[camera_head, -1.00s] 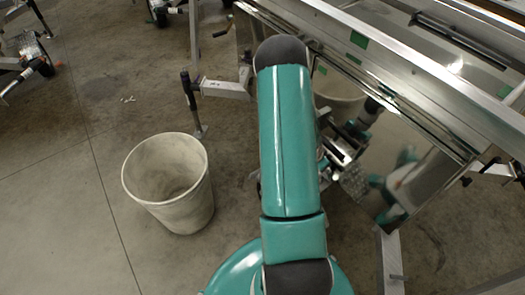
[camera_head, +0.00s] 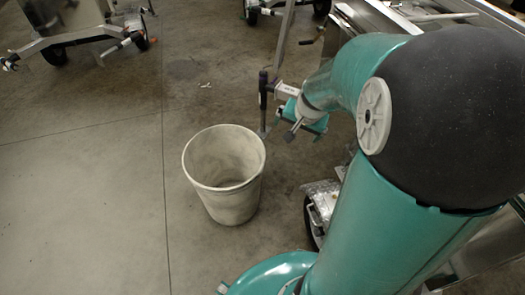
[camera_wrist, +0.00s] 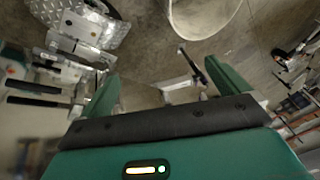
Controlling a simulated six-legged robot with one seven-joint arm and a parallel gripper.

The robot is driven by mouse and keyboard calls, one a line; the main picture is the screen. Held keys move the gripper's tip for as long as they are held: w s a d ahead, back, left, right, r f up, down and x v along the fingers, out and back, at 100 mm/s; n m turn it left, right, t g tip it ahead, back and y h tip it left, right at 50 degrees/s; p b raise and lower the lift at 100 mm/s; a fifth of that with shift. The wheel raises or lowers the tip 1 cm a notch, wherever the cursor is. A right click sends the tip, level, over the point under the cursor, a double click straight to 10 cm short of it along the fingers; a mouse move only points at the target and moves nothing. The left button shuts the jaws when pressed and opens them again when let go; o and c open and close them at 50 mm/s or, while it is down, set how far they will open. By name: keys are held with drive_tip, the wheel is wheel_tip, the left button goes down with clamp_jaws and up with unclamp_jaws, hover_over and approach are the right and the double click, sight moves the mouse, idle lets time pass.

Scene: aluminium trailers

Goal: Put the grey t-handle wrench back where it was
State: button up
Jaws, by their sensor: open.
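I cannot make out a grey t-handle wrench for certain in either view. My gripper (camera_head: 303,118) is at the end of my bent arm, right of the white bin and close to the trailer's hitch bar. In the wrist view its two teal fingers (camera_wrist: 163,78) stand wide apart with nothing held between them. Beyond the gap is a metal bar with an upright black-gripped post (camera_wrist: 190,60). The same post shows in the head view (camera_head: 263,92). My arm hides much of the trailer on the right.
A white round bin (camera_head: 225,172) stands open on the concrete floor, left of my arm. A treadplate part (camera_wrist: 88,22) lies at the upper left of the wrist view. Another trailer's wheel (camera_head: 140,40) is at the back left. The floor at left is clear.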

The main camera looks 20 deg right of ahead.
drive_tip(key=s+a+r+n+t, duration=0.1)
drive_tip(key=s+a+r+n, duration=0.8)
drive_tip(key=s+a+r, duration=0.4)
drive_tip(key=s+a, duration=0.1)
drive_tip(key=a, duration=0.3)
drive_tip(key=shift+s+r+y, duration=0.15)
drive_tip(key=shift+r+y, duration=0.25)
drive_tip(key=shift+a, duration=0.1)
